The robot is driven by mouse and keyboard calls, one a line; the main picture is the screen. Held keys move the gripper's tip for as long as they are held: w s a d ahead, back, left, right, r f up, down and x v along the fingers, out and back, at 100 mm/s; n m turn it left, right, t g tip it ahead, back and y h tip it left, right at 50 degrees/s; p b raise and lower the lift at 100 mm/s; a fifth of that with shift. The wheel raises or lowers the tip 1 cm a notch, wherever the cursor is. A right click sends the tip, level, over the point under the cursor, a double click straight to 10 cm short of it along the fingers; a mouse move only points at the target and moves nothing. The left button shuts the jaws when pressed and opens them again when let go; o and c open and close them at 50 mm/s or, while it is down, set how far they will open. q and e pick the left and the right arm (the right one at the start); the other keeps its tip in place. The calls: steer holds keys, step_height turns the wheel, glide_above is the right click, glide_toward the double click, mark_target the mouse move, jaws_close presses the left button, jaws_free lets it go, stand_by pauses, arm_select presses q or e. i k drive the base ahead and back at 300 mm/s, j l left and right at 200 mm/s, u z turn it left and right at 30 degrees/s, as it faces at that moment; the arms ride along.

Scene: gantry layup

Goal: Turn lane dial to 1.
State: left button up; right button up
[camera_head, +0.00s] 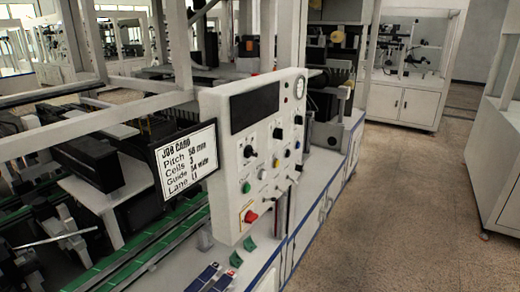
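A white upright control panel (238,205) stands in the middle of the head view, turned at an angle. It carries several small dials, among them dark knobs (248,152) and (277,133). Their labels are too small to read, so I cannot tell which is the lane dial or where it points. A job card (187,163) is fixed at the panel's left edge. Neither of my grippers shows in the head view.
The panel has a dark screen (254,107), a round gauge (300,87) and a red button (251,217). Green rails (140,243) run along the machine at left. Blue cells (203,277) lie on the bench below. Open floor (395,210) lies to the right.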

mark_target(298, 120)
steer(key=i+l, duration=0.15)
steer(key=l, duration=0.15)
steer(key=i+l+u, duration=0.15)
steer(key=l, duration=0.2)
steer(key=i+l, duration=0.15)
steer(key=l, duration=0.15)
steer(key=i+l+u, duration=0.15)
steer(key=l, duration=0.2)
